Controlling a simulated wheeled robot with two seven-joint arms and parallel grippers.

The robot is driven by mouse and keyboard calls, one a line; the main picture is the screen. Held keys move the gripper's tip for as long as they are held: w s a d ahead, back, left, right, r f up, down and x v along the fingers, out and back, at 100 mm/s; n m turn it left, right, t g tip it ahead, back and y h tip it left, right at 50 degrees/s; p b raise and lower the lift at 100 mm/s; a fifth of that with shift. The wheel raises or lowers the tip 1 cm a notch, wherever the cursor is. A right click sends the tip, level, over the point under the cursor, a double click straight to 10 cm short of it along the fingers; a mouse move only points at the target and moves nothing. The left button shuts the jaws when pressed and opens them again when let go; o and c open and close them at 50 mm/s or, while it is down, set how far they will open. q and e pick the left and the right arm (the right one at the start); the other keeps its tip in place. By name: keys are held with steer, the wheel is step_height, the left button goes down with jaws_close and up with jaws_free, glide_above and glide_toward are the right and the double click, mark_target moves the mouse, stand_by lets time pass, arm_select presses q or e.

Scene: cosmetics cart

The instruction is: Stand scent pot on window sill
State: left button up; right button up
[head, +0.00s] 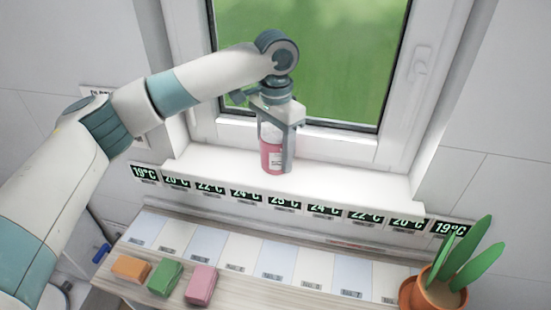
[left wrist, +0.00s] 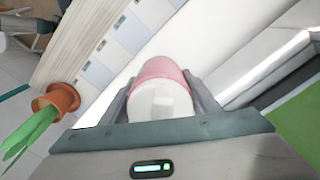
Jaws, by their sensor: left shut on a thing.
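The scent pot (head: 271,155) is a pink-red jar with a white top and a pale label. It is upright at the window sill (head: 330,179), near the middle of its length. My left gripper (head: 279,160) comes down from above and is shut on the pot. In the left wrist view the pot (left wrist: 160,88) lies between the two fingers of the gripper (left wrist: 162,95). The pot's base appears at the sill's surface; I cannot tell whether it touches. My right gripper is not in view.
Temperature displays (head: 284,201) line the sill's front edge. Below is a wooden counter (head: 232,292) with pale tiles, an orange block (head: 131,268), a green block (head: 164,276) and a pink block (head: 201,285). A potted plant (head: 432,293) stands at right. The sill is clear on both sides.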

arm_select(q)
steer(key=shift+f+p, duration=0.55)
steer(key=shift+f, duration=0.8)
steer(key=shift+f, duration=0.1)
steer(key=o, duration=1.5)
steer(key=shift+c, duration=0.2)
steer(key=shift+r+b, duration=0.45)
steer(key=shift+r, duration=0.2)
step_height(320, 180, up, 10)
steer(key=b, duration=0.4)
steer(key=shift+r, duration=0.45)
